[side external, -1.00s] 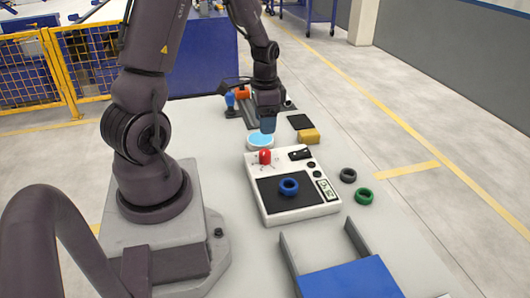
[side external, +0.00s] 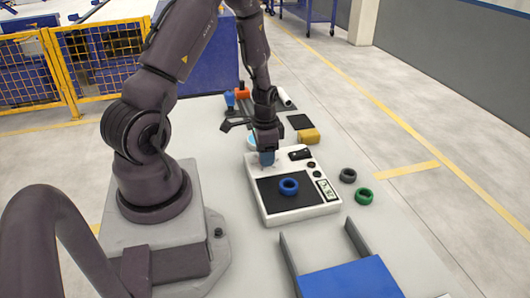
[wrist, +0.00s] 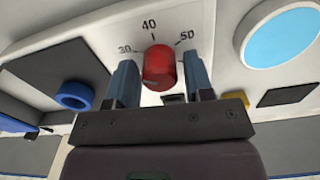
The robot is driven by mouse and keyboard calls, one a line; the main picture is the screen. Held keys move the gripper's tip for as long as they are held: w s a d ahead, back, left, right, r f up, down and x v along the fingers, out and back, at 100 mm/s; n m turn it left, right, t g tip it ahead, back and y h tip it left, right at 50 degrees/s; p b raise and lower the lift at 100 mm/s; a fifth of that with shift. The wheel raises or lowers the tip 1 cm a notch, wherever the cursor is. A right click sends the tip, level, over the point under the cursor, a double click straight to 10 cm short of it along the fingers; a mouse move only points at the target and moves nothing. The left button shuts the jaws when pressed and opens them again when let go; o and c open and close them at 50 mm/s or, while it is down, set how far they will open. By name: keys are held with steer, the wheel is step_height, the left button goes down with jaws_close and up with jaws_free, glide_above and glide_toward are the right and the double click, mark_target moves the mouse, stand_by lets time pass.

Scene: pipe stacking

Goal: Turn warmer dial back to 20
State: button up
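The warmer (side external: 270,214) is a white box with a dark plate, a small display and a dial on its top. The red dial (wrist: 159,66) stands between the two blue fingers of my gripper (wrist: 158,62) in the wrist view, with a gap visible on each side. The marks 30, 40 and 50 show around the dial; I cannot tell exactly where it points. In the side view my gripper (side external: 267,158) is low over the dial's corner of the warmer and hides the dial. The gripper is open around the dial.
A blue ring (side external: 289,186) lies on the warmer's dark plate. A grey ring (side external: 348,175) and a green ring (side external: 364,196) lie to its right. A yellow block (side external: 309,136) and a light-blue disc (wrist: 283,37) are behind. A blue tray (side external: 350,280) is in front.

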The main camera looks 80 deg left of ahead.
steer(key=c, duration=0.6)
steer(key=shift+n, duration=0.3)
steer(key=n, duration=1.1)
steer(key=shift+n, duration=0.3)
steer(key=o, duration=0.9)
